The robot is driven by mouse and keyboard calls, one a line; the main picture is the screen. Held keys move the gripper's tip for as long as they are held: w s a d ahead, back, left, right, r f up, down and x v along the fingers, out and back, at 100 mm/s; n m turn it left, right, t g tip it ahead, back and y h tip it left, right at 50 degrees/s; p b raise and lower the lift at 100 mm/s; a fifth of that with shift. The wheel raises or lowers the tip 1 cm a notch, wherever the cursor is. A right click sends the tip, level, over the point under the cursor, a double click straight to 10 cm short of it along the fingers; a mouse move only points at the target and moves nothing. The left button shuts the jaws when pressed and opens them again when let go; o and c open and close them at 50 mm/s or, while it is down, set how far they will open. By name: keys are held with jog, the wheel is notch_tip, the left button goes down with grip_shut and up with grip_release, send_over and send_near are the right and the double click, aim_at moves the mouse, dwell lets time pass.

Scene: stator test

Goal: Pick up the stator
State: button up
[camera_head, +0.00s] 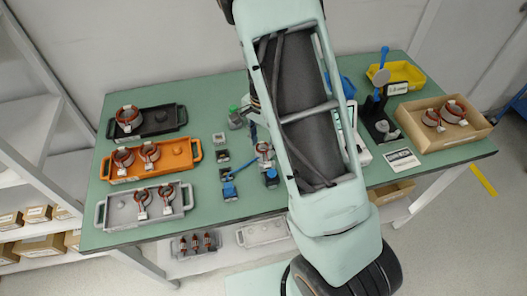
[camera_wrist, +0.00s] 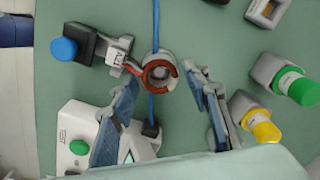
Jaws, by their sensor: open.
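A stator (camera_wrist: 160,74), a grey ring with copper-red windings and a white label tag, sits at a small fixture with a blue knob (camera_wrist: 63,49). It also shows in the head view (camera_head: 265,150), mid-table, partly beside my arm. My gripper (camera_wrist: 161,80) is open, with one blue-padded finger on each side of the stator in the wrist view. I cannot tell whether the fingers touch it or how high they are above it. In the head view my arm hides most of the gripper.
More stators rest on a black tray (camera_head: 165,127), an orange tray (camera_head: 125,176), a grey tray (camera_head: 105,213) and in a cardboard box (camera_head: 476,135). Green (camera_wrist: 296,86) and yellow (camera_wrist: 266,131) buttons stand right of the gripper. A blue cable (camera_wrist: 156,25) passes by the stator.

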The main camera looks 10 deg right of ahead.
jog(key=shift+f, duration=0.45)
jog(key=c, duration=1.1)
